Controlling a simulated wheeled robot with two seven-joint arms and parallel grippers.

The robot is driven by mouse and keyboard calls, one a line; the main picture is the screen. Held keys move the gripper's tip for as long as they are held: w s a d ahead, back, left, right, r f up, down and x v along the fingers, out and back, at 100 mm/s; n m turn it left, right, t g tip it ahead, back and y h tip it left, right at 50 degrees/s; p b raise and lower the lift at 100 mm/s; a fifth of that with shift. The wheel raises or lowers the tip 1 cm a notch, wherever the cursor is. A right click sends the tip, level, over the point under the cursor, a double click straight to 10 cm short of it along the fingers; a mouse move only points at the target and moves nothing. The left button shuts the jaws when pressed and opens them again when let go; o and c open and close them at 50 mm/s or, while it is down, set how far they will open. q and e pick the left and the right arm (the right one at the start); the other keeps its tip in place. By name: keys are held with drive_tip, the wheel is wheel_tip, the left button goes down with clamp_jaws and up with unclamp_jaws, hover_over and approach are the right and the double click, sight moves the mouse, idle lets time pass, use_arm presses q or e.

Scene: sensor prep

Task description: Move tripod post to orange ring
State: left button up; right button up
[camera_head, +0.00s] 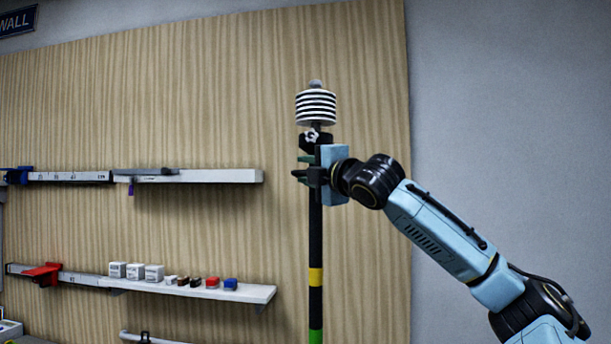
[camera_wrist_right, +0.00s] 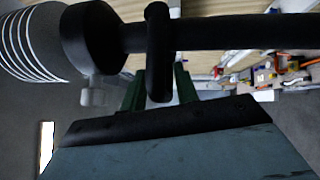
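The tripod post (camera_head: 316,240) is a black upright pole with yellow and green bands and a black-and-white striped head (camera_head: 316,107) on top. Its foot is below the head view. My right gripper (camera_head: 301,167) is at the upper pole, just under the striped head, its green fingers closed about a black grip piece on the post. In the right wrist view the post (camera_wrist_right: 230,32) runs sideways across the top, with the black grip piece (camera_wrist_right: 158,50) between the green fingers (camera_wrist_right: 158,92). The orange ring and my left gripper are not in view.
A wood-grain wall panel (camera_head: 230,90) stands behind the post. To the left, an upper shelf (camera_head: 220,176) holds a slide-like tool, and a lower shelf (camera_head: 255,293) holds small white boxes and coloured blocks. Bare grey wall (camera_head: 510,120) is on the right.

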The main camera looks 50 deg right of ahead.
drive_tip(key=shift+f, duration=0.15)
drive_tip(key=b+v, duration=0.6)
drive_tip(key=v, duration=0.7)
drive_tip(key=shift+s+b, duration=0.15)
drive_tip(key=shift+b, duration=0.25)
drive_tip(key=shift+f, duration=0.1)
